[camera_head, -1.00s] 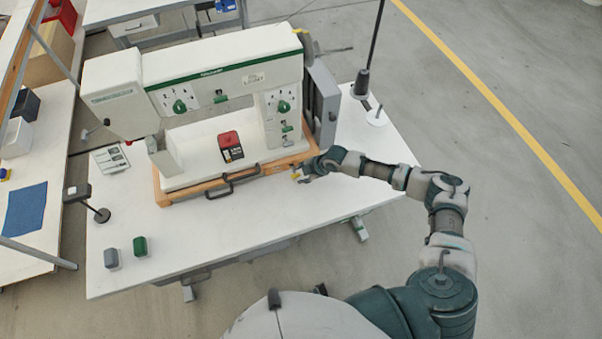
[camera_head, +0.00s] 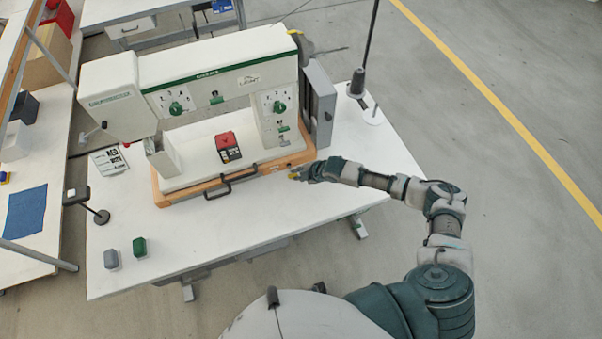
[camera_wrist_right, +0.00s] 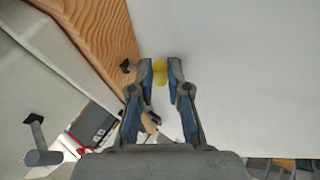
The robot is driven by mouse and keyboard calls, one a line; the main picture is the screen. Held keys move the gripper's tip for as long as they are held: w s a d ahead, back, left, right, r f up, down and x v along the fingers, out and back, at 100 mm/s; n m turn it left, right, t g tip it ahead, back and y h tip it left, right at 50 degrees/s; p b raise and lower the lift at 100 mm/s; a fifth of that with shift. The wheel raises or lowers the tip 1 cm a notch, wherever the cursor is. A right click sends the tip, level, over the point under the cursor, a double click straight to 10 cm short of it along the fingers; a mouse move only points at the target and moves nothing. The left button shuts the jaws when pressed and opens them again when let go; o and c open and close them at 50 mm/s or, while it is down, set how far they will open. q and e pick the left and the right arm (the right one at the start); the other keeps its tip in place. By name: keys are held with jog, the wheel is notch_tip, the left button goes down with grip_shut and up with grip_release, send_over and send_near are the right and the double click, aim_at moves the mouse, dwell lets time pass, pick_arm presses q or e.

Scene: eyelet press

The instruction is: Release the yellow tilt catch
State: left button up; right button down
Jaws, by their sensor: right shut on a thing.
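The eyelet press (camera_head: 200,80) is a white machine with a green stripe on a wooden base (camera_head: 185,197), standing on the white table. The yellow tilt catch (camera_head: 293,176) is at the right part of the base's front edge. In the right wrist view the yellow catch (camera_wrist_right: 159,72) sits between the two fingertips, beside the wooden edge (camera_wrist_right: 100,35). My right gripper (camera_head: 297,174) is shut on it; its fingers also show in the wrist view (camera_wrist_right: 160,77). The fingers partly hide the catch. My left gripper is not in view.
A black handle (camera_head: 230,184) is on the base's front. A red block (camera_head: 227,143) is on the press bed. Grey (camera_head: 111,259) and green (camera_head: 139,247) small blocks and a small stand (camera_head: 101,216) are on the table's left. The table front (camera_head: 240,240) is clear.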

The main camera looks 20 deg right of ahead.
jog(key=c, duration=1.3)
grip_release()
jog(key=shift+s+a, duration=0.2)
jog(key=shift+a, duration=0.35)
jog(key=shift+o, duration=0.8)
jog(key=shift+w+a+f, duration=0.1)
jog(key=shift+a, duration=0.05)
jog(key=shift+d, duration=0.2)
jog(key=shift+d, duration=0.35)
jog(key=v, duration=0.7)
jog(key=shift+s+a+r, duration=0.2)
jog(key=shift+a+r, duration=0.05)
jog(key=shift+r, duration=0.15)
jog(key=shift+d, duration=0.15)
